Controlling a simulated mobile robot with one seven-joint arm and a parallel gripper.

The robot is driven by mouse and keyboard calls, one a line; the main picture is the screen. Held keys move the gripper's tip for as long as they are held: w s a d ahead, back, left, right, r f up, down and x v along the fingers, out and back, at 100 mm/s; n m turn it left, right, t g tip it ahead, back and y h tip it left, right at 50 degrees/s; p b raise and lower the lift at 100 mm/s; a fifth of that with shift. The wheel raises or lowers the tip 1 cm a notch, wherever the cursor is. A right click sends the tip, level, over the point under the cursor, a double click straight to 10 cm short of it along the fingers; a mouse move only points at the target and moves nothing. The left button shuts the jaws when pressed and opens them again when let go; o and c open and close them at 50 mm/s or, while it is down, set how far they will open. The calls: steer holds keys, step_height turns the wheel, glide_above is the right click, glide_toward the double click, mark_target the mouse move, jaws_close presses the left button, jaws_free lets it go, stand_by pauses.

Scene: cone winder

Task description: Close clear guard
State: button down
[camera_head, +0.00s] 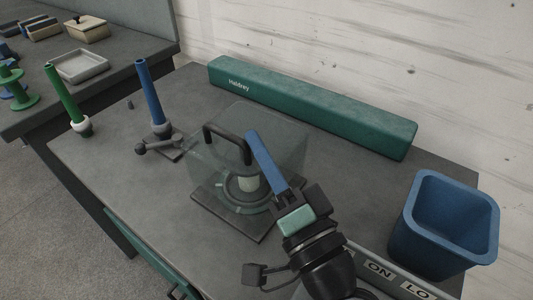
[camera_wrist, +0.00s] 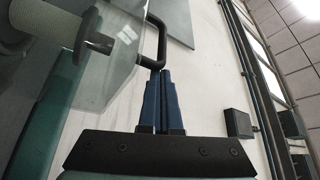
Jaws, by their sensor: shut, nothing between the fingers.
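The clear guard (camera_head: 280,128) is a see-through box with a black bar handle (camera_head: 228,141) on the table, at and above a dark base plate (camera_head: 215,208). A pale spool (camera_head: 247,181) shows through it. I cannot tell exactly how far the guard is tilted from the plate. My gripper (camera_head: 253,137) has blue fingers, shut and empty, beside the right end of the handle. In the wrist view the fingertips (camera_wrist: 160,73) are right at the handle's end (camera_wrist: 152,63), touching or nearly so. The guard's clear wall (camera_wrist: 112,70) and a spool (camera_wrist: 45,22) also show there.
A long green housing (camera_head: 310,108) runs along the back. A blue bin (camera_head: 440,225) stands at the right. A blue post (camera_head: 150,92) with a lever (camera_head: 160,146) and a green post (camera_head: 63,95) stand at the left. The table's front left is clear.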

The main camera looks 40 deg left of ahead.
steer(key=v, duration=1.3)
steer(key=shift+b, duration=0.4)
